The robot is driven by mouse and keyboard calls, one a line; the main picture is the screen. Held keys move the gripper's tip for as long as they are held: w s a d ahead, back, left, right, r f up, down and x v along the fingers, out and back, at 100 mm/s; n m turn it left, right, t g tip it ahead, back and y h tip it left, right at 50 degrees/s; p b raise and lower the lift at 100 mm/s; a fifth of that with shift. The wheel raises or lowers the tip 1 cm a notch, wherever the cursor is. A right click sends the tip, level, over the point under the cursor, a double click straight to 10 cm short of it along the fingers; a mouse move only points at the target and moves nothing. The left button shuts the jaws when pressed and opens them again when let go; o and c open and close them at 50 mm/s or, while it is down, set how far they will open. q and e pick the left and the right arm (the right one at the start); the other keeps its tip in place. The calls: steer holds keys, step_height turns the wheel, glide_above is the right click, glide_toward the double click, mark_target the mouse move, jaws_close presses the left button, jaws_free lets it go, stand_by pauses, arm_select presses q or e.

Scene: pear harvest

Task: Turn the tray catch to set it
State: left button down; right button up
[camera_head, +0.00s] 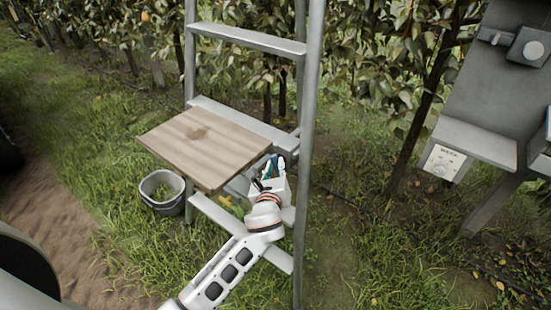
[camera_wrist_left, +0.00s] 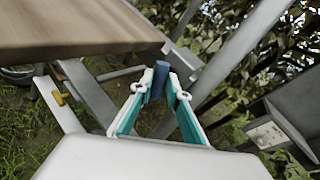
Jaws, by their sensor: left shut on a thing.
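The tray (camera_head: 187,150) is a flat wooden board fixed on the metal ladder; its edge also shows at the upper left of the left wrist view (camera_wrist_left: 80,28). The tray catch appears to be the dark blue piece (camera_wrist_left: 160,77) just beyond the tray's right corner. My left gripper (camera_head: 272,166), with teal-lined fingers, is at the tray's right corner, beside the ladder's right rail. In the left wrist view its fingertips are shut on the blue piece from both sides. Its exact turn angle is hard to tell. My right gripper is not in view.
The ladder's tall rail (camera_head: 309,150) stands close to the right of my left gripper. A grey bucket (camera_head: 162,201) stands on the grass below the tray. A grey stand with a dial panel (camera_head: 443,162) is at the right. Leafy trees fill the back.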

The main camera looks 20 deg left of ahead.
arm_select(q)
steer(key=shift+a+r+n+g+h+p, duration=0.15)
steer(key=shift+r+n+g+h+p, duration=0.15)
steer(key=shift+n+g+h, duration=0.45)
steer(key=shift+n, duration=0.45)
steer(key=shift+w+a+n+g+h, duration=0.2)
steer(key=shift+n+g+h, duration=0.25)
steer(key=shift+n+h, duration=0.35)
steer(key=shift+a+n+g+h, duration=0.25)
steer(key=shift+n+g+h, duration=0.25)
steer(key=shift+n+h, duration=0.45)
steer(key=shift+a+n+g+h, duration=0.2)
steer(key=shift+n+g+h, duration=0.3)
steer(key=shift+n+h, duration=0.4)
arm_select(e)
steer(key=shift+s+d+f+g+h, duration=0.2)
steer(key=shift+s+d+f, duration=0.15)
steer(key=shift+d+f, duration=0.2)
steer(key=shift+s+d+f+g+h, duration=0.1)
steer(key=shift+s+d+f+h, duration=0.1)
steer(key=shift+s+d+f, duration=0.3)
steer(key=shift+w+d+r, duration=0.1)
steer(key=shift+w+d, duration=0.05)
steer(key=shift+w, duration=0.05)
arm_select(q)
steer(key=c, duration=1.9)
jaws_free()
steer(key=shift+w, duration=0.1)
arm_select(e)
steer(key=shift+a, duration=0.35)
